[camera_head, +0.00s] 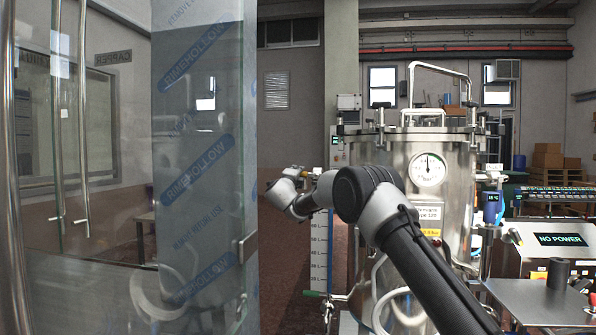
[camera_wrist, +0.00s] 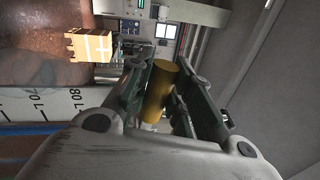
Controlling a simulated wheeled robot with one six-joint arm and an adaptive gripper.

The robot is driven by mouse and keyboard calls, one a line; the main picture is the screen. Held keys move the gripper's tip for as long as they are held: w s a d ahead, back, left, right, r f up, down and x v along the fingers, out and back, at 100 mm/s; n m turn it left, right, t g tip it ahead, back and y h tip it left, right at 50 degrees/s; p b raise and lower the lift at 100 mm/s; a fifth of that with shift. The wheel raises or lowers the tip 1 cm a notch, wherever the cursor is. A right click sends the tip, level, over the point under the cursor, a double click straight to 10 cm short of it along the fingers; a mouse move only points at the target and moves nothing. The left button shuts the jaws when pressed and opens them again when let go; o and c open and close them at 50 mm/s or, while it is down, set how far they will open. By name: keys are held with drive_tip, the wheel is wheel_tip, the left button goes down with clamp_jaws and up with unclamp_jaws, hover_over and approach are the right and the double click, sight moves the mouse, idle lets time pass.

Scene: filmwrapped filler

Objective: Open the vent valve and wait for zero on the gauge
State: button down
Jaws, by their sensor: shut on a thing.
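The steel vessel (camera_head: 465,205) stands right of centre in the head view. Its round white gauge (camera_head: 427,169) faces me, with the needle pointing about straight up; the numbers are too small to read. My gripper (camera_head: 318,173) is left of the vessel, near the top of the level scale. In the wrist view its dark green fingers (camera_wrist: 158,95) are shut on a yellow cylindrical handle (camera_wrist: 161,84), which appears to be the vent valve's. The fingers cover part of the handle, and the valve body is mostly hidden. I cannot tell whether the valve is open.
A glass door with blue-printed film (camera_head: 205,170) stands close on the left. A level scale (camera_head: 318,250) stands beside the vessel, with a green-handled valve (camera_head: 314,293) at its foot. Boxes (camera_head: 547,157) stand far back.

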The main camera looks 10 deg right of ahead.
drive_tip(key=shift+f+n+y, duration=0.4)
drive_tip(key=shift+f+n, duration=0.3)
drive_tip(key=shift+n, duration=0.3)
drive_tip(key=shift+a+f, duration=0.1)
drive_tip(key=c, duration=1.3)
unclamp_jaws()
drive_tip(key=v, duration=1.2)
